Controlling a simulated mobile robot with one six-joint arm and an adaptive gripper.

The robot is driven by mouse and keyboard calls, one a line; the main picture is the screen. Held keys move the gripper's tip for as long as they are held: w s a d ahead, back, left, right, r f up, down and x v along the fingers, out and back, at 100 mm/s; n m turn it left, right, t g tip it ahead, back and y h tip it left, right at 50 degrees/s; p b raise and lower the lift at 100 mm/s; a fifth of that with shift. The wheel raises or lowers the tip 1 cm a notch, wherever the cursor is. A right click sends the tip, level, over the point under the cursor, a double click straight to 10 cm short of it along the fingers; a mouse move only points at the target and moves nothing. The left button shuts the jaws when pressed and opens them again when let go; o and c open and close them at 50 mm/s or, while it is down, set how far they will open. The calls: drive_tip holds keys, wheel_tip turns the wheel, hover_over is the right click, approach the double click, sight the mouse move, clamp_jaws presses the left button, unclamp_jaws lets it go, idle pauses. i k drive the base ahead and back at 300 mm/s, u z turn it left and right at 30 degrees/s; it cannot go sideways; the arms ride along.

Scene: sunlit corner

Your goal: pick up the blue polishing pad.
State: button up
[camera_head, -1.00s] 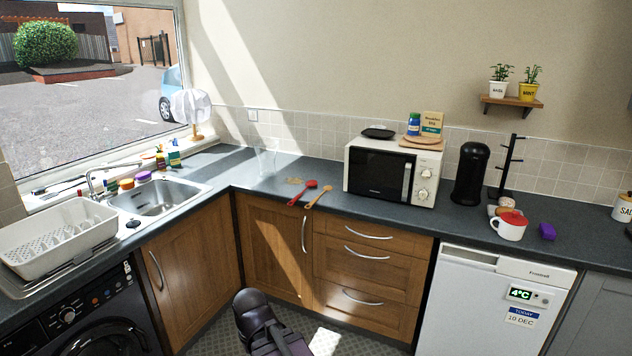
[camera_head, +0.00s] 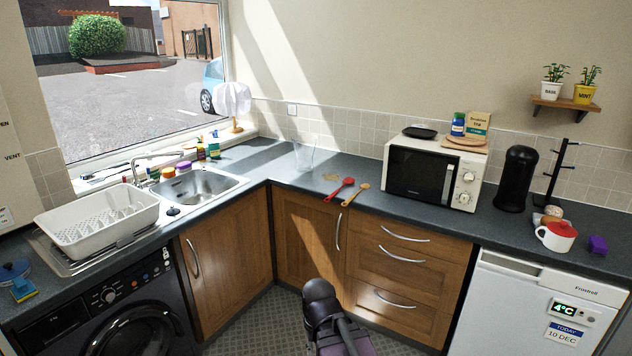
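No object is plainly marked as the polishing pad. A small blue block with a yellow edge (camera_head: 24,289) lies on the counter at the far left, in front of a round blue-lidded item (camera_head: 14,270). A violet-blue block (camera_head: 597,244) lies at the far right, beside the red-lidded white mug (camera_head: 557,236). A round purple piece (camera_head: 184,166) sits behind the sink. I cannot tell which is the pad. A dark part of my arm shows at the bottom centre, well away from these; the fingers of my gripper are not visible.
A white dish rack (camera_head: 100,222) stands left of the sink (camera_head: 198,186). A clear glass (camera_head: 304,156), red and wooden spoons (camera_head: 341,188), the microwave (camera_head: 434,173) and a black canister (camera_head: 516,179) line the counter. The floor between the cabinets is open.

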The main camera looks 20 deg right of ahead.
sight(22, 290)
drive_tip(key=u, duration=1)
drive_tip(key=k, duration=0.45)
drive_tip(key=u, duration=0.35)
drive_tip(key=i, duration=0.5)
drive_tip(key=u, duration=0.05)
